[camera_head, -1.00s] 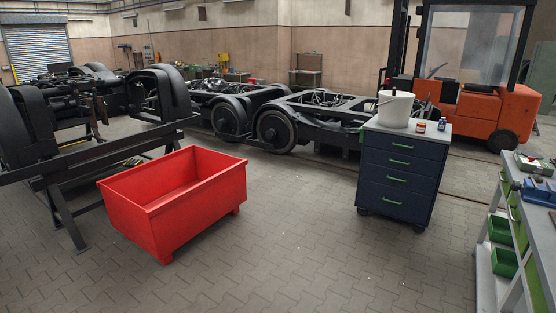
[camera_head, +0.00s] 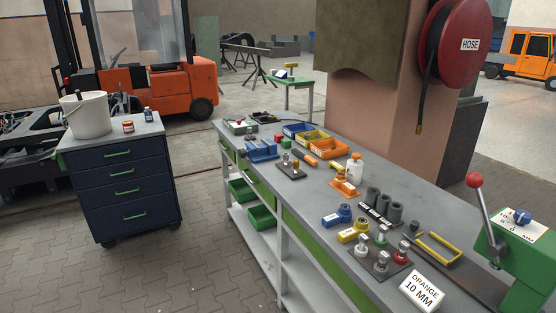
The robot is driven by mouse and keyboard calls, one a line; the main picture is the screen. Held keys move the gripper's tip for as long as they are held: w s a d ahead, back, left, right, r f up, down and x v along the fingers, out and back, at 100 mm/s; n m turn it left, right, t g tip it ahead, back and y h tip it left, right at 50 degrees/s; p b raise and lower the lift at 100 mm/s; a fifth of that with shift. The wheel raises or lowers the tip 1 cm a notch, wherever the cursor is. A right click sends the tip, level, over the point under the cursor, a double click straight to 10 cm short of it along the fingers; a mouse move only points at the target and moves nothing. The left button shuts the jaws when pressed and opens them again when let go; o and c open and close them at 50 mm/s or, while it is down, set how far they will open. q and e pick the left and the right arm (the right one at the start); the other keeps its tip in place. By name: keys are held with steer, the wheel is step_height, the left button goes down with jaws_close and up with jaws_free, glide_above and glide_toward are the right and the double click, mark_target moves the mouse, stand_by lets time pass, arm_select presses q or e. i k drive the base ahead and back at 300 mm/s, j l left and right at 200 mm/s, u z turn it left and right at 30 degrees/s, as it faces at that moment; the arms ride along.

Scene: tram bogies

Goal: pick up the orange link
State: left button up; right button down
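An orange part (camera_head: 345,187), which looks like the orange link, lies on the grey workbench (camera_head: 408,207). It is just in front of a white bottle with an orange cap (camera_head: 355,168). A similar blue part (camera_head: 337,216) and a yellow part (camera_head: 353,232) lie nearer on the same bench. A white sign (camera_head: 422,290) reading "ORANGE 10 MM" stands at the bench's near edge. Neither of my grippers is in view.
Dark cylinders (camera_head: 383,205), a plate of metal knobs (camera_head: 382,262) and a green lever press (camera_head: 515,260) occupy the bench's near half. Bins (camera_head: 325,147) stand farther back. A navy drawer cabinet (camera_head: 124,185) stands left, with open floor between.

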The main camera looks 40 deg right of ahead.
mark_target(343, 184)
steer(key=i+z, duration=0.4)
steer(key=i+j+z, duration=0.15)
steer(key=i+z, duration=0.2)
steer(key=i, duration=0.25)
